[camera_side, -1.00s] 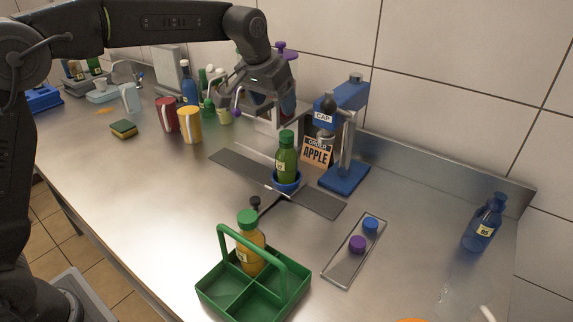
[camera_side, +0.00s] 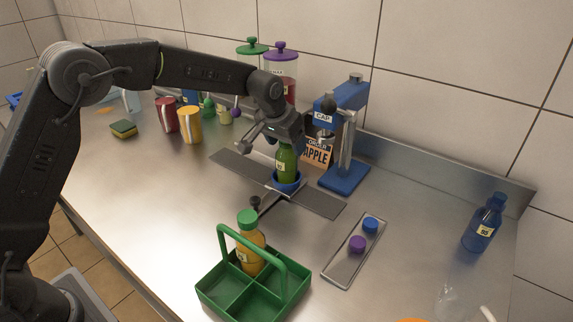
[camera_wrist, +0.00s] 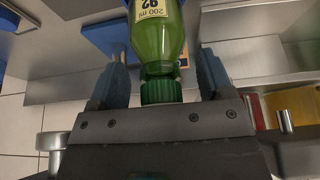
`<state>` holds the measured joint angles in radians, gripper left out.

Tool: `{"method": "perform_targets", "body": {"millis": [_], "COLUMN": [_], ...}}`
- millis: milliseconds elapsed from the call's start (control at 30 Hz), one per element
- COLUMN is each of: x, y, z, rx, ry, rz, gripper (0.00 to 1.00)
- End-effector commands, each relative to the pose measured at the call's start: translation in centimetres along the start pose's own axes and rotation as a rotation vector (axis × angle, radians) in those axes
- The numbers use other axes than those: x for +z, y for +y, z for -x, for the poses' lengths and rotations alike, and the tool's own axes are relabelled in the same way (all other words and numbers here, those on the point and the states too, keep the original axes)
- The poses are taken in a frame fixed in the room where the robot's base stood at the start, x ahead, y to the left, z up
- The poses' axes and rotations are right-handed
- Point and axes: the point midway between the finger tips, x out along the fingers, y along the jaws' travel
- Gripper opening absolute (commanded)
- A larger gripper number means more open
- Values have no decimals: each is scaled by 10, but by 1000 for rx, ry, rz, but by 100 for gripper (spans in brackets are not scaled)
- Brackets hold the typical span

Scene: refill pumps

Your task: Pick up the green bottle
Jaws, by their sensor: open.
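The green bottle (camera_side: 287,164) stands upright in a blue round holder (camera_side: 287,182) on the dark strip. My gripper (camera_side: 274,146) is open at the bottle's upper part, and the wrist partly hides the cap in the side view. In the wrist view the green bottle (camera_wrist: 158,40) with its ribbed green cap (camera_wrist: 161,91) lies between the two blue-padded fingers of my gripper (camera_wrist: 162,80). Gaps show on both sides of the cap, so neither finger appears to touch it. Its label is pale yellow.
A green crate (camera_side: 233,292) with an orange bottle (camera_side: 251,250) is in front. A tray (camera_side: 354,250) with caps and a blue bottle (camera_side: 484,222) are to the right.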

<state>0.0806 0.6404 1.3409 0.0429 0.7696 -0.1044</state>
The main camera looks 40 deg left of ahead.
Motion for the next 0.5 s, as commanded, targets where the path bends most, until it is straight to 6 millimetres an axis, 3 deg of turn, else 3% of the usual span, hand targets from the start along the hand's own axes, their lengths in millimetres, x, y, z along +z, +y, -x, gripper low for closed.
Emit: {"method": "perform_targets", "body": {"millis": [267, 500], "x": [-1, -1], "y": [0, 0], "z": [-2, -2], "rx": [1, 1], "ry": [2, 2], "rz": [0, 0], "gripper": [72, 49]}}
